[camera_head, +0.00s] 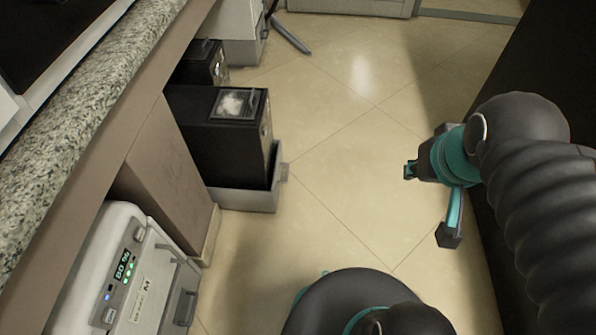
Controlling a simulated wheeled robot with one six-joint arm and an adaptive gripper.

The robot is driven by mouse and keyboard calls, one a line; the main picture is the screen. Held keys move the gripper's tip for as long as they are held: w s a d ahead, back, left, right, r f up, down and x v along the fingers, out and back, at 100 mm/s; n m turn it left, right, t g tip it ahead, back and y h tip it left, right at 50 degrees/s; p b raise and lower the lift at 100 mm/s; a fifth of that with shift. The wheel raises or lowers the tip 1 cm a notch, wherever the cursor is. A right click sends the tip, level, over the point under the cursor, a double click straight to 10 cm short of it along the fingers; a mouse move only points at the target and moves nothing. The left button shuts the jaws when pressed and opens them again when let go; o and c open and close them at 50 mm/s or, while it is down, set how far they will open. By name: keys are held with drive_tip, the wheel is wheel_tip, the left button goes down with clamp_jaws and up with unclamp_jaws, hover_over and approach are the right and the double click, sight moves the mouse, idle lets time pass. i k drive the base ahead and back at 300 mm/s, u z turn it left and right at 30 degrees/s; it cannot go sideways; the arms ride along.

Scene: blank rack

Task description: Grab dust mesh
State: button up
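I cannot single out a dust mesh with certainty. A small framed panel (233,104) with a whitish, fluffy-looking patch sits on top of a black box unit (212,155) at left centre; it may be the mesh. My gripper (429,204) is at the right, above the floor. Its two fingers are spread apart with nothing between them. It is well to the right of the black unit and touches nothing that I can see.
The black unit stands in a grey tray (246,200) under a granite counter (75,130). A white device (120,275) with a display is at lower left. Another black unit (202,62) and a dark bar (291,35) lie farther back. The tiled floor (335,180) between is clear.

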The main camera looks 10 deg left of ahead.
sight(236, 106)
drive_tip(key=z, duration=0.2)
drive_tip(key=i, duration=0.4)
drive_tip(key=u, duration=1.55)
drive_tip(key=k, duration=0.3)
drive_tip(key=z, duration=0.8)
drive_tip(key=i, duration=0.2)
drive_tip(key=u, duration=0.15)
